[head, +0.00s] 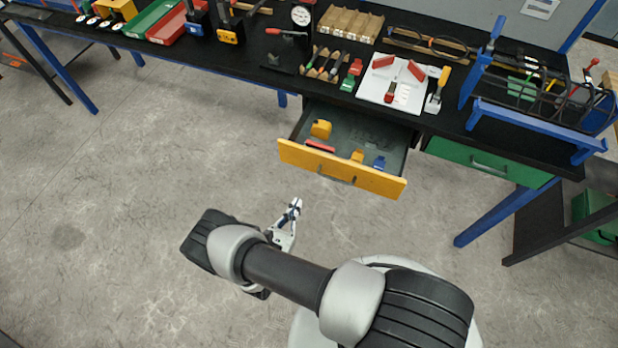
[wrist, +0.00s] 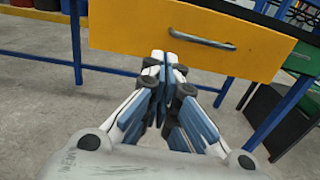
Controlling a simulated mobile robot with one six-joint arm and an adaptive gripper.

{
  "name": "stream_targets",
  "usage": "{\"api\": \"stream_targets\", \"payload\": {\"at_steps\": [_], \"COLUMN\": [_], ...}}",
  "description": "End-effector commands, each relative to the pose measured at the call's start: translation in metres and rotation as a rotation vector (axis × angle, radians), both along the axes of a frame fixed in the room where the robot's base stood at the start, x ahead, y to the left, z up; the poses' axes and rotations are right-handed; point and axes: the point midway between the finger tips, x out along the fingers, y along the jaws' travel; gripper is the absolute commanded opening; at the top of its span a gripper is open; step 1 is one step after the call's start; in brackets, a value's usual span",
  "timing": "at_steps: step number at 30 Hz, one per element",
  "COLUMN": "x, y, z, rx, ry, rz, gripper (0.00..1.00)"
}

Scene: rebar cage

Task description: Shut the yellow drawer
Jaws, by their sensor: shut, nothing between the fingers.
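The yellow drawer (head: 341,169) stands pulled out from under the black workbench in the head view. Inside it lie a few yellow items, a red item and a blue item. Its yellow front with a grey bar handle also shows in the wrist view (wrist: 250,55). My gripper (head: 297,203) is shut and empty, in front of the drawer and a little left of the handle in the head view. In the wrist view my fingertips (wrist: 162,58) overlap the lower part of the drawer front, left of the handle. I cannot tell whether they touch it.
The black workbench (head: 260,62) carries tools, a white board (head: 393,88) and a blue-framed rack (head: 540,115). A green drawer (head: 485,160) beside the yellow one is shut. A blue bench leg (head: 495,215) stands at the right. The floor in front is clear.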

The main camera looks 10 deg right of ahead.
Motion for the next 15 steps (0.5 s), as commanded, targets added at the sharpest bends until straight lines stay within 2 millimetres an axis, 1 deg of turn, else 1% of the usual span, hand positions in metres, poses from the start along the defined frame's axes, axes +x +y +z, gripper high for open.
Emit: {"api": "stream_targets", "payload": {"at_steps": [3,7,11,15], "x": [0.000,0.011,0.032,0.058], "y": [-0.002,-0.011,-0.026,-0.043], "z": [-0.006,-0.007,-0.007,-0.007], "rx": [-0.010,-0.010,-0.009,-0.008], "ry": [0.005,0.005,0.004,0.004], "rz": [0.021,0.018,0.014,0.013], "gripper": [0.00,0.00,0.00,0.00]}}
